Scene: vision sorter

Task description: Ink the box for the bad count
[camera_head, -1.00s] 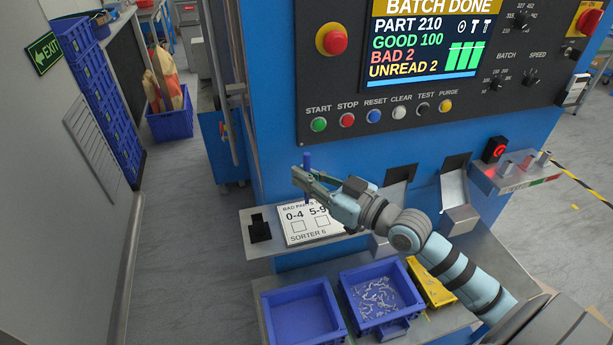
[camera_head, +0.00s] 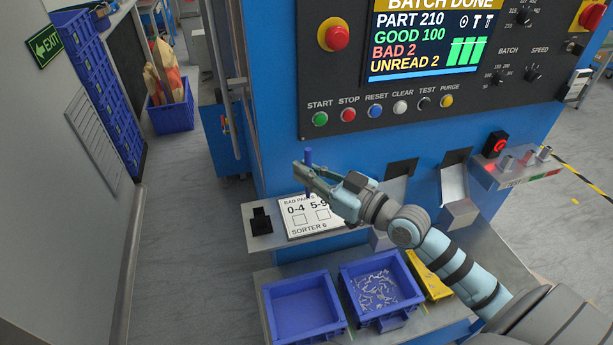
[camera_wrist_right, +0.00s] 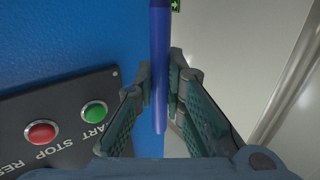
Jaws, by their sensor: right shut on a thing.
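My right gripper (camera_head: 306,174) is shut on a blue pen (camera_head: 308,156), which it holds upright above the back part of a white card (camera_head: 331,227). The pen also shows between the fingers in the right wrist view (camera_wrist_right: 159,70). The card is headed "BAD PARTS" and has a box under "0-4" (camera_head: 299,220) and a box under "5-9" (camera_head: 323,214). Both boxes look blank. Whether the pen tip touches the card cannot be told. The screen (camera_head: 425,40) reads "BAD 2", with "GOOD 100" and "UNREAD 2". My left gripper is out of view.
A black holder (camera_head: 260,224) stands left of the card on the metal shelf. Below are an empty blue bin (camera_head: 302,305), a blue bin of small parts (camera_head: 353,290) and a yellow bin (camera_head: 429,282). A row of buttons (camera_head: 375,111) lies above the arm.

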